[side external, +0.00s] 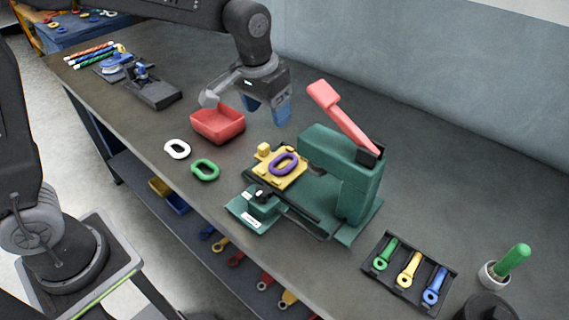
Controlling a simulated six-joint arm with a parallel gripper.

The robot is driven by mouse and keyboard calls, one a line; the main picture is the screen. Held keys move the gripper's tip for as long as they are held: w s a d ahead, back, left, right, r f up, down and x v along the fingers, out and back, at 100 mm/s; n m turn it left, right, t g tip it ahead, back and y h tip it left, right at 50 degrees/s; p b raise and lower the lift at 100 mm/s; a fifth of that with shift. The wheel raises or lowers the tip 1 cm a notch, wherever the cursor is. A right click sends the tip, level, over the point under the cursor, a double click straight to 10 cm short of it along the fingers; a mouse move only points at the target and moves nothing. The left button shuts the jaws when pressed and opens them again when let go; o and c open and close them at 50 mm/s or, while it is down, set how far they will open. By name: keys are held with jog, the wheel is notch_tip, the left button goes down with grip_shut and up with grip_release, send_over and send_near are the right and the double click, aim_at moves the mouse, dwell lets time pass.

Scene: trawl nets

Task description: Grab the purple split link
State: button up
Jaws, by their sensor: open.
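The purple split link (284,163) is an oval ring on a yellow plate (293,178) of the green press (340,180). It lies tilted across the plate, beside a small yellow block. My gripper (267,112) hangs above and slightly left of the link, with blue fingers pointing down. It is open and empty, clear of the link and of the press. No part of the link's top looks hidden.
The press's red lever (342,115) rises to the right of my gripper. A red tray (217,126) stands to the left. A white link (177,149) and a green link (205,170) lie on the bench. A black rack (406,272) holds coloured tools at front right.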

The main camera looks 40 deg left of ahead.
aim_at(284, 164)
jog(key=w+f, duration=0.1)
jog(key=f, duration=0.4)
jog(key=w+f, duration=0.1)
jog(key=f, duration=0.4)
jog(key=w+f, duration=0.1)
jog(key=f, duration=0.4)
jog(key=shift+w+d+f, duration=0.15)
jog(key=shift+w+d, duration=0.1)
jog(key=shift+d, duration=0.15)
jog(key=shift+c, duration=0.2)
jog(key=c, duration=0.7)
jog(key=shift+c, duration=0.4)
